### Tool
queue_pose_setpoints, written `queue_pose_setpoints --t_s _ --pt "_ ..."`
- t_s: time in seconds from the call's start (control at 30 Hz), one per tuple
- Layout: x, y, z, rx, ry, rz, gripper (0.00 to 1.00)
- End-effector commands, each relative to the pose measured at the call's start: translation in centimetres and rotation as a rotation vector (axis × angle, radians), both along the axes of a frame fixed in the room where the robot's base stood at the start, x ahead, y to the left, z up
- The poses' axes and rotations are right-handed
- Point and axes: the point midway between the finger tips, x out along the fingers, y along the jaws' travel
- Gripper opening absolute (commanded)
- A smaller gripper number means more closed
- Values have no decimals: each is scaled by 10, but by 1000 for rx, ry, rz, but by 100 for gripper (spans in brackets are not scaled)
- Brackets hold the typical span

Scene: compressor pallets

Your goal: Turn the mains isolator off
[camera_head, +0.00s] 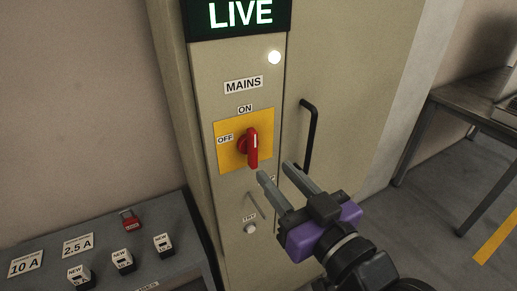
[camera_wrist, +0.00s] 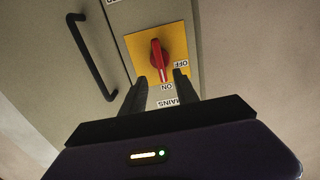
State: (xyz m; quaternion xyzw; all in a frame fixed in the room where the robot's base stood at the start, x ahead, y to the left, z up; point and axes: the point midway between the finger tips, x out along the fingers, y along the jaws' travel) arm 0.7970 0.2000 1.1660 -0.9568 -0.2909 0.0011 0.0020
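The mains isolator's red handle (camera_head: 251,147) sits on a yellow plate (camera_head: 229,160) on the beige cabinet. It stands upright, its white line towards the ON label (camera_head: 245,109); the OFF label (camera_head: 225,139) is at its left. My gripper (camera_head: 274,170) is open and empty, its fingertips just below and right of the handle in the head view. The wrist view shows the scene upside down, with the handle (camera_wrist: 158,59) seen between and beyond the two fingertips. I cannot tell whether either finger touches it.
A green LIVE sign (camera_head: 240,14) and a lit white lamp (camera_head: 274,57) are above. A black door handle (camera_head: 309,136) stands out at the right. A shelf at lower left holds a red padlock (camera_head: 130,220) and several small labelled blocks.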

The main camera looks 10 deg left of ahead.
Motion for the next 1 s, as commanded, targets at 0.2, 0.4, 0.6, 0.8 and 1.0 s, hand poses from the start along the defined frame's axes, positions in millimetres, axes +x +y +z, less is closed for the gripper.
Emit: queue_pose_setpoints --t_s 0.2,0.4,0.6,0.8,1.0 --pt "18 14 5 -5 -3 7 36" --pt "44 31 5 -5 -3 6 36" --pt "61 43 3 -4 -3 6 36" --pt "65 45 3 -4 -4 5 36" --pt "64 45 2 -4 -4 4 27"
